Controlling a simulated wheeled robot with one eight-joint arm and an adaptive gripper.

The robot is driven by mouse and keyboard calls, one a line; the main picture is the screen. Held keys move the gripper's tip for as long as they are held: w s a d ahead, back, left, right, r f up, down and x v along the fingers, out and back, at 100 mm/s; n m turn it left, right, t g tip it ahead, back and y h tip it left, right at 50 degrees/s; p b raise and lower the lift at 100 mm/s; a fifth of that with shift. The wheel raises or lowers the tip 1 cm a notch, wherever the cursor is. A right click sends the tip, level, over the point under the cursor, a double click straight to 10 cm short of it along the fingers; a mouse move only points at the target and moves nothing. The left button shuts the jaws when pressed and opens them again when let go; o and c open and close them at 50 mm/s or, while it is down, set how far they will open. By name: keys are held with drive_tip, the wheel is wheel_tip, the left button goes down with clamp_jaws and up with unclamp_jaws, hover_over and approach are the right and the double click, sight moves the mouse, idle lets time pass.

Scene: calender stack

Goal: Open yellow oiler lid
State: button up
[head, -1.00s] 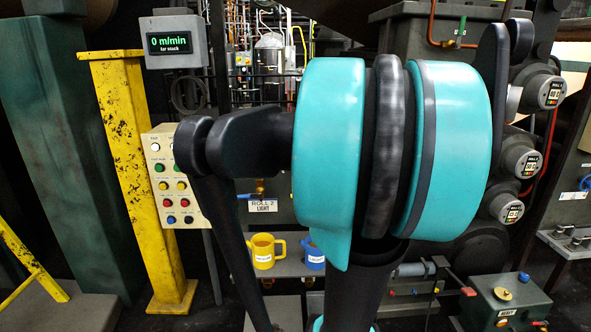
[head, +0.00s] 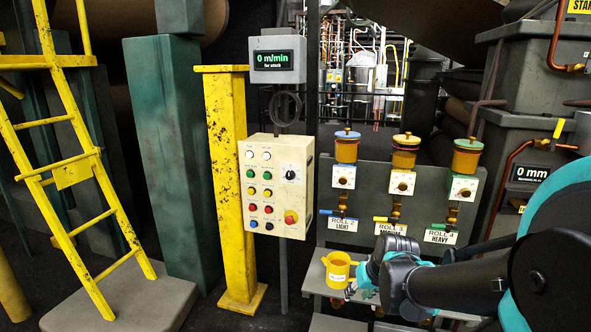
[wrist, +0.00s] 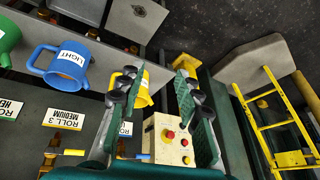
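The oiler with the yellow lid (head: 406,139) stands in the middle of three on the grey panel. Its amber cup (head: 404,156) sits above a white dial plate, and the lid looks shut. My gripper (head: 362,277) is low in the head view, below the oilers and beside the yellow mug (head: 337,271). In the wrist view my gripper (wrist: 156,72) has its two green-padded fingers spread apart, with nothing held. The yellow mug shows behind the left finger there (wrist: 143,94). The yellow oiler's lid does not show in the wrist view.
Oilers with a blue lid (head: 347,134) and a green lid (head: 468,144) flank the yellow one. A blue mug (wrist: 65,62) stands near my gripper. A button box (head: 280,187), yellow post (head: 230,180) and yellow ladder (head: 75,170) are at left.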

sight(402, 137)
drive_tip(key=s+d+f+h, duration=0.2)
drive_tip(key=s+f, duration=0.1)
drive_tip(key=s, duration=0.1)
drive_tip(key=w+r+n+t+y, duration=0.1)
drive_tip(key=w+r+t+y, duration=0.35)
drive_tip(key=w+r, duration=1.15)
drive_tip(key=w+d+r+t+h, duration=0.1)
drive_tip(key=w+d+r+t, duration=0.35)
drive_tip(key=d+r, duration=0.7)
drive_tip(key=w+d+r+t+h, duration=0.1)
drive_tip(key=w+d+r+t, duration=0.35)
drive_tip(key=d+r, duration=0.7)
drive_tip(key=shift+g, duration=0.35)
drive_tip(key=w+a, duration=0.1)
drive_tip(key=w, duration=0.4)
drive_tip(key=w+a, duration=0.1)
drive_tip(key=w, duration=0.5)
drive_tip(key=w+a+r, duration=0.1)
drive_tip(key=w, duration=0.5)
drive_tip(key=shift+w+a, duration=0.1)
drive_tip(key=shift+a, duration=0.25)
drive_tip(key=shift+c, duration=0.4)
clamp_jaws()
